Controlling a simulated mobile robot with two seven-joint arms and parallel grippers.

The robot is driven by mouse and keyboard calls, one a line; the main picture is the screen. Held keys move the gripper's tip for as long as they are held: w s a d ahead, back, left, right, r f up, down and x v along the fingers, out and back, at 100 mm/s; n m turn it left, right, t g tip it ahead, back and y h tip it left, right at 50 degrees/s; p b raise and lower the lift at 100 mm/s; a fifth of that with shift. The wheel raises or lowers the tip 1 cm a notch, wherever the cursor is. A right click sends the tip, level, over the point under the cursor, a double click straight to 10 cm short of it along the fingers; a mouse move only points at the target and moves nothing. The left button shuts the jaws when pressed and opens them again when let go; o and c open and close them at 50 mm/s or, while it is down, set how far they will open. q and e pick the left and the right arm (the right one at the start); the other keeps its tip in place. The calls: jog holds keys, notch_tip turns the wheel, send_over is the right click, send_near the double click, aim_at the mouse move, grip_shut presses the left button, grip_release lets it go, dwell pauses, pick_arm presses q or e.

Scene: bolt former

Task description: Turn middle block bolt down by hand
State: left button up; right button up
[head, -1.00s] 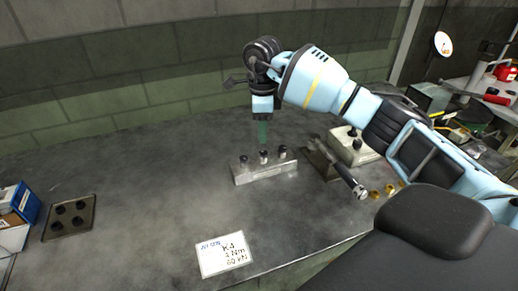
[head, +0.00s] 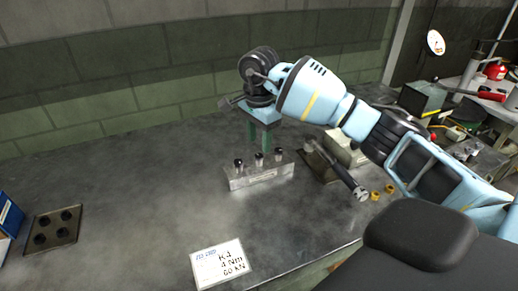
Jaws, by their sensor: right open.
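A grey metal block (head: 240,182) stands on the dark bench with three black-headed bolts upright in a row along its top. The middle block bolt (head: 259,160) stands between a left bolt (head: 239,166) and a right bolt (head: 278,155). My right gripper (head: 259,149) points down with green fingers, open and empty. Its fingertips are just above or behind the middle bolt; I cannot tell the exact gap. My left gripper is not in view.
A label card (head: 220,262) lies in front. A plate with holes (head: 54,229) lies at left. The bench between is clear.

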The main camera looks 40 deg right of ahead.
aim_at(259, 156)
jog(key=shift+f, duration=2.05)
jog(key=shift+c, duration=0.2)
grip_shut()
